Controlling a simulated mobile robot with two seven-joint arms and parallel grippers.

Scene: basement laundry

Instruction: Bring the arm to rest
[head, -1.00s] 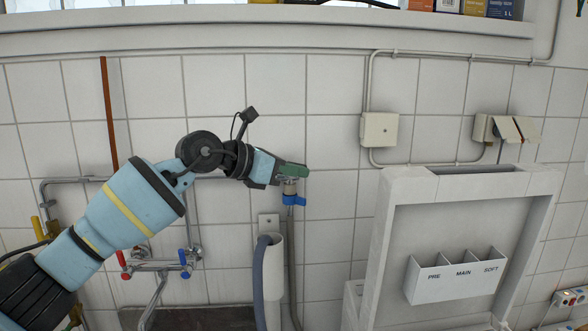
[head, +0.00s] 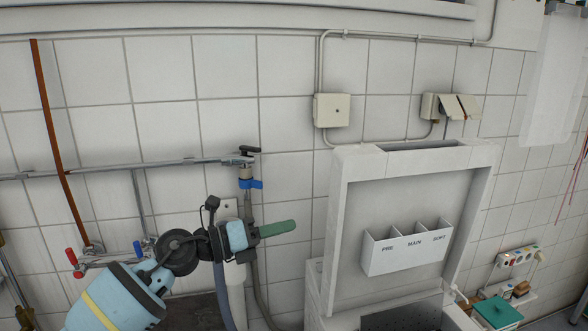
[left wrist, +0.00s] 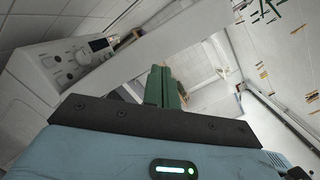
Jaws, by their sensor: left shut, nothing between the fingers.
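My left arm comes in from the lower left of the head view. Its left gripper (head: 278,228) has green fingers that are shut and empty, pointing right. My right gripper is in neither view.
A white washing machine with its lid raised (head: 340,215) stands right of the gripper, with a tray marked PRE, MAIN, SOFT (head: 408,252). Red and blue taps (head: 72,257) are at left. A control panel (left wrist: 75,60) shows in the left wrist view. A teal box (head: 497,312) is at lower right.

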